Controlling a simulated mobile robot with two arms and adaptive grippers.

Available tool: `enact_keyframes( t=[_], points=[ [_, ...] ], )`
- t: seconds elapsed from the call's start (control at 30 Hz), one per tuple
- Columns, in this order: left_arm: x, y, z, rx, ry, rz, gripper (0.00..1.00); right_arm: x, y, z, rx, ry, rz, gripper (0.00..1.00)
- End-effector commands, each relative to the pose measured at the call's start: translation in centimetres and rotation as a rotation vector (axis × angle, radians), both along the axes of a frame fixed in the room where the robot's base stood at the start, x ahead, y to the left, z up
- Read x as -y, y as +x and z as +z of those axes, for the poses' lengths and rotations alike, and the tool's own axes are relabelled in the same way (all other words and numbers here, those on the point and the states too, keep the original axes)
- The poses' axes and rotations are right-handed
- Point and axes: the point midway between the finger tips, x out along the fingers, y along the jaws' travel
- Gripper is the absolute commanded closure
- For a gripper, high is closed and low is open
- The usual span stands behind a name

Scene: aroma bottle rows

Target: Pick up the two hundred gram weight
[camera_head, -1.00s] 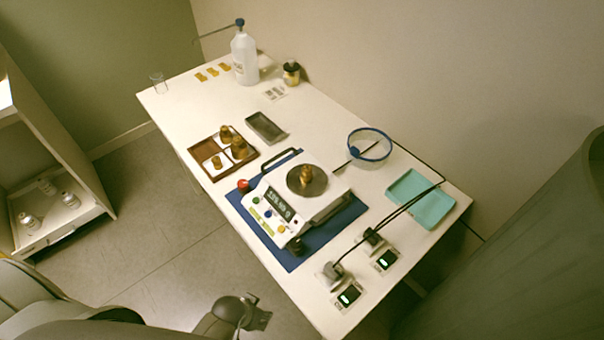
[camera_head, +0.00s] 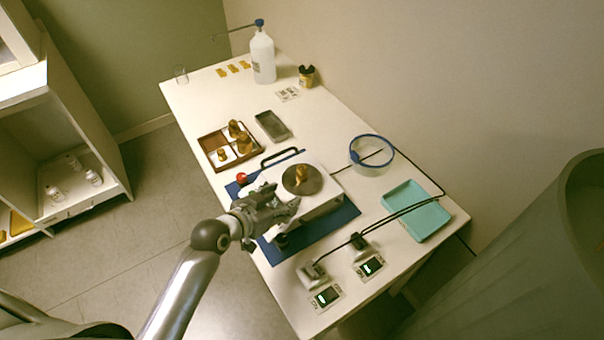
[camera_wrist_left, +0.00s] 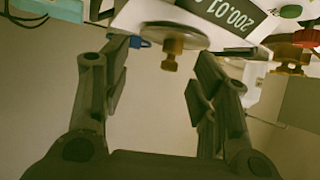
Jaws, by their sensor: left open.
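A small brass weight (camera_head: 301,174) stands upright on the round metal pan (camera_head: 313,186) of the balance (camera_head: 320,205). In the left wrist view, which is upside down, the weight (camera_wrist_left: 170,62) shows between and beyond the fingers, and the balance display (camera_wrist_left: 228,13) reads about 200.01. My left gripper (camera_head: 284,199) is open and empty, over the front left part of the balance, close to the pan and apart from the weight. It hides the display in the head view. My right gripper is not in view.
A wooden box (camera_head: 213,162) with brass weights stands behind the balance, beside a grey tray (camera_head: 271,126). A bottle (camera_head: 262,58) stands far back.

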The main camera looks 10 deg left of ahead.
Motion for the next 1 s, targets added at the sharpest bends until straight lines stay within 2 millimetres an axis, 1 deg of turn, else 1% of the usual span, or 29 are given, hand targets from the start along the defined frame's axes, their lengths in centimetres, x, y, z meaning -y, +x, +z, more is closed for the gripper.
enact_keyframes(
  t=[0.03, 0.1, 0.23, 0.6, 0.87, 1.0],
  points=[
    [-0.3, 1.2, 0.5, 0.035, -0.009, 0.008, 0.45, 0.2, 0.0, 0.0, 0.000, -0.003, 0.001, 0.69],
    [-0.6, 2.3, 1.1, 0.076, -0.022, 0.017, 0.45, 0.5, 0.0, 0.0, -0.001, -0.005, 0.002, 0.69],
    [-0.8, 3.6, 1.5, 0.116, -0.034, 0.027, 0.45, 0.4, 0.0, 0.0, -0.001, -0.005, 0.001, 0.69],
    [0.8, 7.6, -0.2, 0.118, -0.036, 0.029, 0.45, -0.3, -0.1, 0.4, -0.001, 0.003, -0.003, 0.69],
    [1.4, 8.8, -0.6, 0.118, -0.036, 0.029, 0.45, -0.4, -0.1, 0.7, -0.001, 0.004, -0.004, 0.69],
    [2.1, 10.1, -1.1, 0.116, -0.035, 0.028, 0.45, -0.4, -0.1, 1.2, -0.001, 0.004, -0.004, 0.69]
  ],
)
